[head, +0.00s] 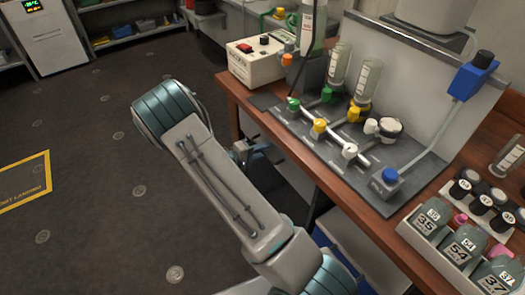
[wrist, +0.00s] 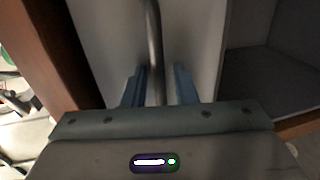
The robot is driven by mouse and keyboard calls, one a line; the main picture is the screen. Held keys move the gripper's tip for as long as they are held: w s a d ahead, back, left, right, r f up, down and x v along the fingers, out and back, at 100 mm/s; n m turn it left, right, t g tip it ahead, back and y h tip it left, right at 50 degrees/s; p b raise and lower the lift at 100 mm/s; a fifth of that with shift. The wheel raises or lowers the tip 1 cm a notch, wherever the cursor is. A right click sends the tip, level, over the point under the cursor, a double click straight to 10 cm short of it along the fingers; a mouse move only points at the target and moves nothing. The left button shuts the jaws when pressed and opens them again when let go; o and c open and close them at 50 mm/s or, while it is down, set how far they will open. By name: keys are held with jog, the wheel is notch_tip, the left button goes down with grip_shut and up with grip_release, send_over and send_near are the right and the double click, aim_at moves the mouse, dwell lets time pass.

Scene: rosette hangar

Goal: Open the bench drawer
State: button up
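The wrist view shows a pale panel (wrist: 200,45), which looks like the bench drawer's front, with a grey bar handle (wrist: 153,35) running along it. My gripper (wrist: 160,78) is at this handle, with its two blue fingers apart, one on each side of the bar. A gap shows between the bar and the right finger; the left finger is very close to the bar, and I cannot tell whether it touches. In the head view my gripper (head: 270,152) is beside the bench's front edge, partly behind my arm. The drawer front is hidden there.
The wooden bench (head: 358,215) carries a valve manifold (head: 325,130), a white control box (head: 255,62) and a rack of labelled bottles (head: 412,232). An open compartment (wrist: 270,75) lies beside the panel in the wrist view. The floor at left is clear.

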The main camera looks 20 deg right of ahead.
grip_shut()
jog(key=shift+a, duration=0.15)
